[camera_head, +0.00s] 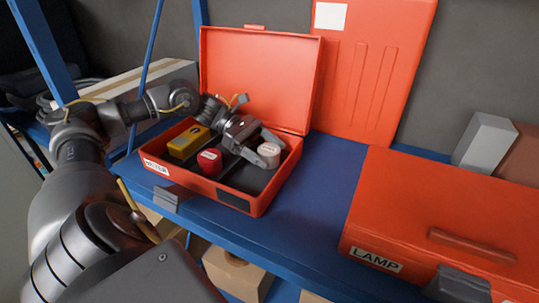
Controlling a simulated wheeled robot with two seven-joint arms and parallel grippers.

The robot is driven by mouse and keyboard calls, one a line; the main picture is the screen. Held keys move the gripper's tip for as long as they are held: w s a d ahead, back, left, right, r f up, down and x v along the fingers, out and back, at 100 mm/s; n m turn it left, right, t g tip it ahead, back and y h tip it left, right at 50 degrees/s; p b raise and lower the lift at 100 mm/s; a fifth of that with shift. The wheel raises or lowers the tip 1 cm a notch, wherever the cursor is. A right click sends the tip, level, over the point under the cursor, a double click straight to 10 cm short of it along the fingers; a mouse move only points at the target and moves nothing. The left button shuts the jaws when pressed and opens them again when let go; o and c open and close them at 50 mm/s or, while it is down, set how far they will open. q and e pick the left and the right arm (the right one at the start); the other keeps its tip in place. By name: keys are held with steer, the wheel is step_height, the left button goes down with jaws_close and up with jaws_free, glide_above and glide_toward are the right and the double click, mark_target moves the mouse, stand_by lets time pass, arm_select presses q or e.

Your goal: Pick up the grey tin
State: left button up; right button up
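The grey tin (269,151), a small pale round tin, stands in the right part of the open red box (154,178). My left gripper (271,152) reaches into this box from the left, pointing right. Its two fingers are spread apart, one on the near side of the tin and one on the far side. I see no clear sign that they press on it. My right gripper is not in view.
A red tin (209,161) and a yellow box (188,142) sit left of the gripper in the same box. The raised lid (262,78) stands behind. A closed red LAMP box (450,215) is at the right. The blue shelf (330,190) is bare between the boxes.

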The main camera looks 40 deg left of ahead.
mark_target(268, 148)
arm_select(q)
steer(key=c, duration=0.9)
steer(key=shift+c, duration=0.3)
steer(key=shift+r, duration=0.15)
